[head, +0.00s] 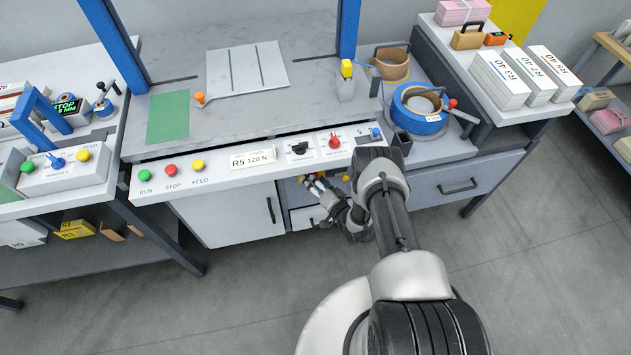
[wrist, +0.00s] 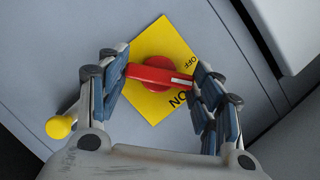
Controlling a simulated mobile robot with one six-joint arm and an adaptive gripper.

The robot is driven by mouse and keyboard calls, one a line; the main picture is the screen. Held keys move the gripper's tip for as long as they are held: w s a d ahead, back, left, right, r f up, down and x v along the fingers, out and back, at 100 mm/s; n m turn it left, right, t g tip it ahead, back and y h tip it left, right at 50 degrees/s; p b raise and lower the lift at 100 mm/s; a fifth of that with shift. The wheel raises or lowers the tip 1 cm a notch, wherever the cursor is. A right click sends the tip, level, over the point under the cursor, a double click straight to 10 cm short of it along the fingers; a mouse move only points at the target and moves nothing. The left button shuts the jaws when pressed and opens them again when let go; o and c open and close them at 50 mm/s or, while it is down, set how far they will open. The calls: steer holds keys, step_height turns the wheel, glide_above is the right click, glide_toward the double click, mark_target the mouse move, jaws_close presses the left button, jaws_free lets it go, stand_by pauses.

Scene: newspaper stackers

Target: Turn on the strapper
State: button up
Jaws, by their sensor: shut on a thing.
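The strapper (head: 215,180) has a front panel with green, red and yellow buttons, a tension label and dials, under a blue arch. In the wrist view, a red rotary switch (wrist: 158,75) sits on a yellow plate (wrist: 165,35) marked OFF and ON. The white mark on its handle lies at the right end, between the two words. My gripper (wrist: 161,79) is shut on the red handle, one finger at each end. In the head view my gripper (head: 312,180) is below the panel's front edge, and the switch is hard to make out there.
A yellow ball knob (wrist: 59,127) is close to my left finger in the wrist view. A drawer (head: 457,187) is right of my arm, and a cabinet door (head: 235,215) is left. A neighbouring machine (head: 65,172) stands at left. The floor is clear at lower right.

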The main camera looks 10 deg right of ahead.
stand_by(0.3)
steer(key=shift+f+m+t+y, duration=0.15)
steer(key=shift+m+t+y, duration=0.45)
steer(key=shift+m, duration=0.95)
steer(key=shift+f+m+t+y, duration=0.1)
steer(key=shift+m+t+y, duration=0.45)
steer(key=shift+m, duration=1)
steer(key=o, duration=1)
steer(key=shift+o, duration=0.2)
steer(key=v, duration=1.2)
